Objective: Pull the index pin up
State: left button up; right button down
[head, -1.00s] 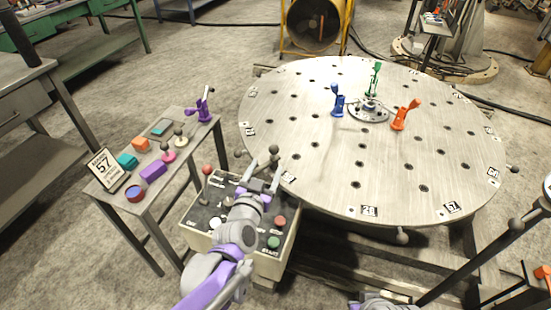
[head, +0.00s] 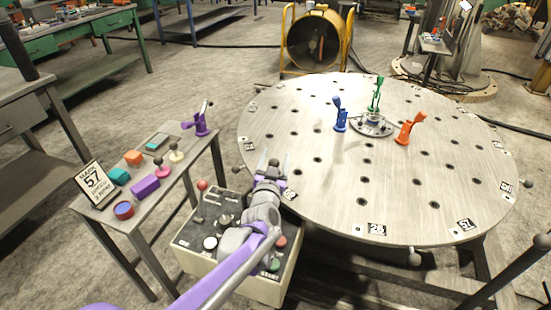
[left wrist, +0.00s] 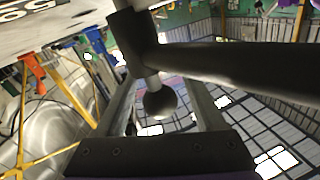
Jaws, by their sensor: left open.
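The round steel index table (head: 330,190) fills the middle of the head view, with number plates along its rim. At its near left rim, my left gripper (head: 273,164) is raised with its two fingers open. A dark ball knob, which looks like the index pin's (left wrist: 160,103), sits between the fingers in the left wrist view on a short pale stem below a dark bracket (left wrist: 225,62). I see gaps between the ball and both fingers. The rest of the pin is hidden by the bracket. My right gripper is out of view.
A control box (head: 275,288) with knobs and buttons stands under my left arm. Blue (head: 340,118), green (head: 376,95) and orange (head: 407,130) clamps stand on the table.

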pick_arm(q)
jog(key=shift+w, duration=0.25)
grip_shut()
dwell(1.4)
